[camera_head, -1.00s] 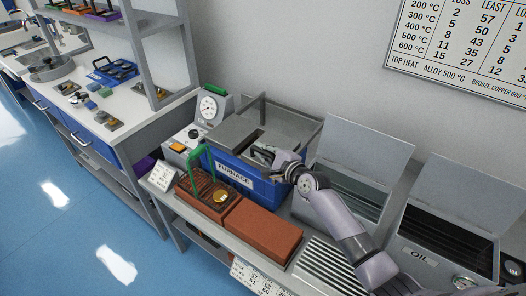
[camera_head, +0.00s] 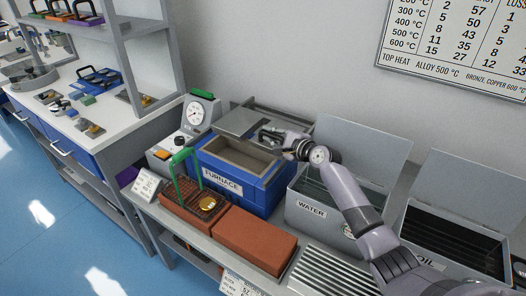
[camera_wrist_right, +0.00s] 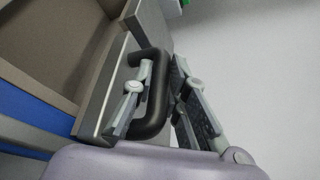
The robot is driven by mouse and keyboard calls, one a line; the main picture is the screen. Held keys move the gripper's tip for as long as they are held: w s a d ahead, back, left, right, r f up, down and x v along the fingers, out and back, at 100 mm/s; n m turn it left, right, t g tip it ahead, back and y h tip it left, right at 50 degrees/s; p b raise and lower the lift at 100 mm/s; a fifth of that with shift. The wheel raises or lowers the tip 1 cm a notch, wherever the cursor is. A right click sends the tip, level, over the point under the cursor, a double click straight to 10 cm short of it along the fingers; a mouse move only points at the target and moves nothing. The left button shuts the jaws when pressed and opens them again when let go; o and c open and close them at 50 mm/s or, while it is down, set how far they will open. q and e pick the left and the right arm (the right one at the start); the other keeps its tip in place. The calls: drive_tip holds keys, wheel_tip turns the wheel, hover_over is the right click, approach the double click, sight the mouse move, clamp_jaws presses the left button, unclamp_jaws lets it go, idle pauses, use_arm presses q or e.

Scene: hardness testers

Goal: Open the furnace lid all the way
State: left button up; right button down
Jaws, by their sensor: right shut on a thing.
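The blue furnace (camera_head: 222,182) stands on the bench, and its chamber shows open at the top. The grey furnace lid (camera_head: 240,122) lies slid back behind the opening, towards the wall. My right gripper (camera_head: 268,137) reaches over the furnace from the right and is at the lid's handle. In the right wrist view, the fingers of my right gripper (camera_wrist_right: 160,88) are on either side of the black handle (camera_wrist_right: 152,105), shut on it. The lid's edge (camera_wrist_right: 115,85) runs beside the handle there. My left gripper is not in view.
The water tank (camera_head: 312,212) and oil tank (camera_head: 450,240) stand to the right with raised lids. A rack with a green handle (camera_head: 184,172) and brick blocks (camera_head: 254,238) lie in front. A dial gauge (camera_head: 198,113) stands to the left.

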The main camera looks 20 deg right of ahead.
drive_tip(key=shift+w+d+f, duration=0.2)
drive_tip(key=shift+w+d, duration=0.35)
drive_tip(key=shift+d, duration=0.2)
drive_tip(key=shift+s+a+r, duration=0.15)
drive_tip(key=shift+s+a, duration=0.05)
drive_tip(key=shift+a, duration=0.05)
drive_tip(key=c, duration=1.6)
unclamp_jaws()
drive_tip(key=shift+o, duration=0.2)
drive_tip(key=v, duration=1.2)
